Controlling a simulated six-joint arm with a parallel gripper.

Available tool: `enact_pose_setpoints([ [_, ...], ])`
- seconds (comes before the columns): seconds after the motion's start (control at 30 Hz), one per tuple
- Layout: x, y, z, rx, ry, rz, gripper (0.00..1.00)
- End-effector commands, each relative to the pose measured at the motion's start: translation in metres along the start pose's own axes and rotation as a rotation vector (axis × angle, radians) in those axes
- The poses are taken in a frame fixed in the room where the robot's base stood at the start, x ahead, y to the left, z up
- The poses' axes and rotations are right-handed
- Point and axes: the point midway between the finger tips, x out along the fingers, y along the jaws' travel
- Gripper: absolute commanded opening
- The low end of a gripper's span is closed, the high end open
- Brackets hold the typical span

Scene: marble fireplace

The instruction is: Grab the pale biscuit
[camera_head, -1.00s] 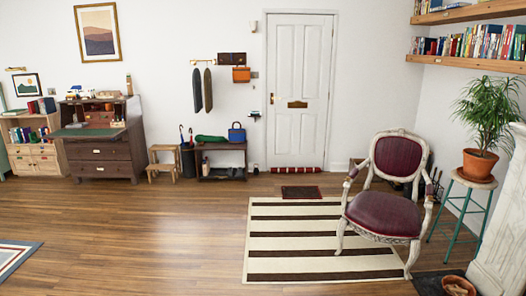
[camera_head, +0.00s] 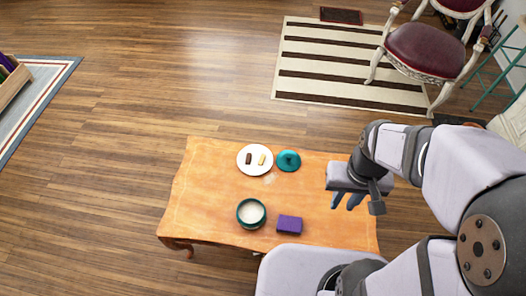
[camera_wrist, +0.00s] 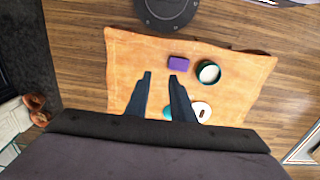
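The pale biscuit (camera_head: 262,159) lies on a round white plate (camera_head: 243,168) near the far edge of the small wooden table. A dark brown biscuit (camera_head: 249,158) lies to its left on the same plate. My gripper (camera_head: 345,206) is open and empty above the table's right side, well to the right of the plate and apart from it. In the wrist view, my two fingers (camera_wrist: 160,77) are spread. There the plate (camera_wrist: 208,106) shows partly behind my gripper with one dark biscuit on it; I cannot make out the pale biscuit there.
A teal lid-like disc (camera_head: 288,161) sits right beside the plate. A teal bowl with white contents (camera_head: 251,213) and a purple box (camera_head: 289,225) stand nearer on the table (camera_head: 205,205). The table's left part is bare. A chair (camera_head: 425,50) stands beyond on a striped rug.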

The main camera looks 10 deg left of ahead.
Motion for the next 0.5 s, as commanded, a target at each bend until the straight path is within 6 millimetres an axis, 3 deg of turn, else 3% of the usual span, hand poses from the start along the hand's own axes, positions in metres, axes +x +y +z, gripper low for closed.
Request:
enact_pose_setpoints([
  [0.17, 0.019, 0.002, -0.003, -0.082, -0.016, 0.032, 0.22],
  [0.27, 0.041, 0.005, -0.007, -0.196, -0.037, 0.080, 0.22],
  [0.5, 0.115, 0.013, -0.037, -0.640, -0.106, 0.275, 0.22],
])
